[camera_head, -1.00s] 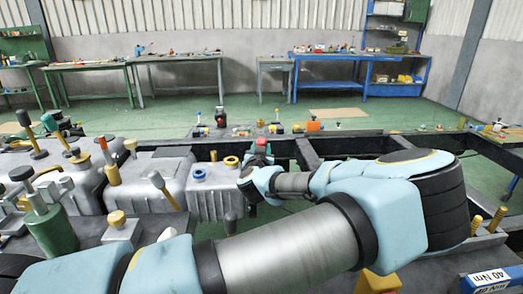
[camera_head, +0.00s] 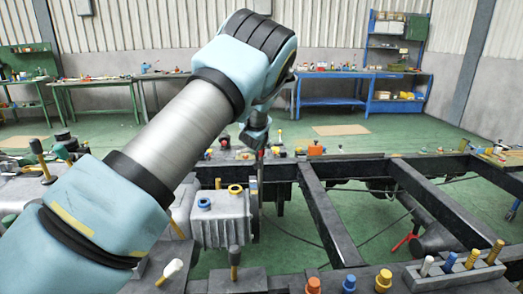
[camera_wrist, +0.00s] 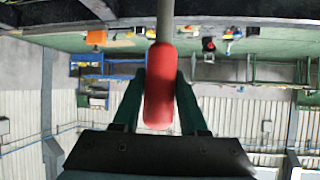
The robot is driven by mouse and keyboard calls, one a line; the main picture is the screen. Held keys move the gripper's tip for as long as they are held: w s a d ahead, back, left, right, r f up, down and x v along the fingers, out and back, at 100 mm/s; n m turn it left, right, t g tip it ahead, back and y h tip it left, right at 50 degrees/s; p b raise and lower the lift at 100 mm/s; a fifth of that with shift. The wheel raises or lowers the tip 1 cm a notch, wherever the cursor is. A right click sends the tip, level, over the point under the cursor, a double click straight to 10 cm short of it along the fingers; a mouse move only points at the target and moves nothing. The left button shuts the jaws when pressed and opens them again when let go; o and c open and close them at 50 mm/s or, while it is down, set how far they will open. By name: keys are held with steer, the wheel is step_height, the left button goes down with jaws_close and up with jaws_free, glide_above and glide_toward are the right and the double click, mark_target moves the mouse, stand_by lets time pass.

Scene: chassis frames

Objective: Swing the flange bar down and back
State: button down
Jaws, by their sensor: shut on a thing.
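The flange bar shows in the wrist view as a red grip (camera_wrist: 160,95) on a grey rod (camera_wrist: 165,18). My gripper (camera_wrist: 161,78) is shut on the red grip, with one dark green finger on each side. In the head view my gripper (camera_head: 257,146) hangs down beside the right end of the grey ribbed housing (camera_head: 222,218). Only a thin part of the bar (camera_head: 261,175) shows below it. My arm crosses the left half of the head view and hides part of the chassis. The bar's lower end is not clear.
Dark chassis rails (camera_head: 330,225) run to the right, with open gaps between them. A red lever (camera_head: 404,242) sits on a dark round part at the right. Coloured bolts (camera_head: 450,262) stand in a block at the front right. Benches line the far wall.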

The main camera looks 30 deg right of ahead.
steer(key=shift+w+d, duration=0.2)
steer(key=shift+w, duration=0.2)
steer(key=shift+c, duration=2.2)
jaws_free()
steer(key=shift+s, duration=0.1)
steer(key=b+v, duration=0.3)
steer(key=v, duration=0.7)
steer(key=shift+s+a+r+b, duration=0.15)
steer(key=shift+a+r+b, duration=0.05)
steer(key=shift+r+b, duration=0.1)
